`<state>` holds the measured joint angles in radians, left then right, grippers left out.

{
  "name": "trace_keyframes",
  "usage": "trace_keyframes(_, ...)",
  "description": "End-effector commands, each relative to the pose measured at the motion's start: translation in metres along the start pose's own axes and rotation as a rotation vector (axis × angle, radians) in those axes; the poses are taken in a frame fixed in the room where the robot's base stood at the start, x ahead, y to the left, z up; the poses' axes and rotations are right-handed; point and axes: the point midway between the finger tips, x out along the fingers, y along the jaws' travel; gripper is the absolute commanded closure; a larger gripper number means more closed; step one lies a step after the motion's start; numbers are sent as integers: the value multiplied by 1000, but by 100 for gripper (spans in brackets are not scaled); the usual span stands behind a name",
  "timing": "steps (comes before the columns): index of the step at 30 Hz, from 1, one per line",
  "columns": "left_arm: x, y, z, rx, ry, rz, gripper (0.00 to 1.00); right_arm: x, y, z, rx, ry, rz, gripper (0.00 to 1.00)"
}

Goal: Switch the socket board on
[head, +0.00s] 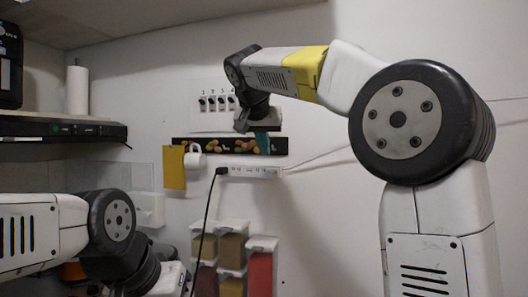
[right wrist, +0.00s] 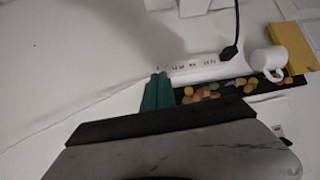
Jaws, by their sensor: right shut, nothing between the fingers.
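The socket board (head: 250,171) is a white strip mounted level on the wall, with a black plug (head: 221,171) in its left end. It also shows in the right wrist view (right wrist: 197,66). The switch on it is too small to make out. My right gripper (head: 262,145) is above the board, in front of the black strip. Its teal fingers (right wrist: 157,92) are shut and empty, and their tips show just beside the board's end in the right wrist view. My left arm is low at the left; its fingers are not visible.
A black strip with a food picture (head: 215,146) is above the board. A white mug (head: 195,158) and yellow sheet (head: 174,168) are to the left. Numbered switches (head: 210,103) are higher up. Spice containers (head: 232,250) stand below. A black cord hangs from the plug.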

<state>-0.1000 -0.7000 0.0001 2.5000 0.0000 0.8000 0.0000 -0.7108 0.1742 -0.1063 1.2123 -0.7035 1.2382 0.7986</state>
Motion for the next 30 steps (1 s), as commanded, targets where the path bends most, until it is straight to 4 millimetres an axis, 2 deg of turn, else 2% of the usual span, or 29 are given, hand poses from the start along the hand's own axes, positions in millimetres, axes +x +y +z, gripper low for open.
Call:
trace_keyframes(8,0,0,0,0,0,0,100,-1,-12,2,-9,1,-9,100)
trace_keyframes(22,0,0,0,0,0,0,100,1,-13,2,-8,0,-8,100)
trace_keyframes(26,0,0,0,0,0,0,100,14,-12,2,-8,-1,-6,100)
trace_keyframes(30,0,0,0,0,0,0,100,40,-12,3,-8,-3,-4,100)
